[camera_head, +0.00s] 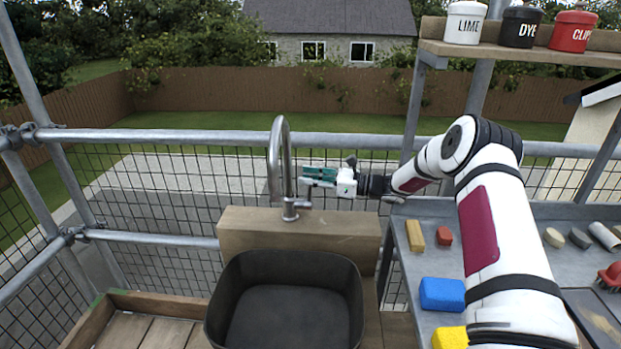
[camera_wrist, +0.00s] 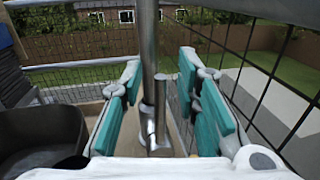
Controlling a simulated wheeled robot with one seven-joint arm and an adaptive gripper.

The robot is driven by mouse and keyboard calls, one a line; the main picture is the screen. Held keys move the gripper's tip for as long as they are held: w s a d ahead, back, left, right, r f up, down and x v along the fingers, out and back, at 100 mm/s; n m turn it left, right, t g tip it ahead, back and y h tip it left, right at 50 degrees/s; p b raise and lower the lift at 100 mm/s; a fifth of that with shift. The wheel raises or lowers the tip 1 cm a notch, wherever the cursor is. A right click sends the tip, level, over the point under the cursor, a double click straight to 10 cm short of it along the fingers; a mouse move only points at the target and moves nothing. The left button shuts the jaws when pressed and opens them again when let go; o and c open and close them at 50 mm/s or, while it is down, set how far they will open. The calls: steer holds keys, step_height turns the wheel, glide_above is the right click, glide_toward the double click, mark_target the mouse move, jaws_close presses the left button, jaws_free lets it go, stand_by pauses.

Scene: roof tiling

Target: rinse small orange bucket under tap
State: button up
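A grey metal tap (camera_head: 281,150) with an arched spout stands on a wooden block behind a dark basin (camera_head: 225,290). My gripper (camera_head: 312,176) is just right of the tap, at the height of its upright. In the wrist view, the teal fingers of my gripper (camera_wrist: 162,100) are spread apart and hold nothing. The tap's upright (camera_wrist: 149,50) and its short side lever (camera_wrist: 160,115) show in the gap between the fingers, and I cannot tell whether they touch. The basin (camera_wrist: 40,135) is at the left there. I see no small orange bucket in either view.
A grey bench (camera_head: 455,212) at the right holds a blue block (camera_head: 441,294), a yellow block (camera_head: 449,338) and smaller pieces. A shelf (camera_head: 500,52) above carries white, black and red pots. Scaffold rails (camera_head: 180,136) and mesh run behind the tap. The basin looks empty.

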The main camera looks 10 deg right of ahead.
steer(key=shift+c, duration=0.3)
jaws_close()
steer(key=shift+s, duration=0.1)
steer(key=shift+s+a+n, duration=0.15)
steer(key=shift+s+n, duration=0.4)
steer(key=shift+n, duration=0.25)
steer(key=shift+o, duration=0.3)
jaws_free()
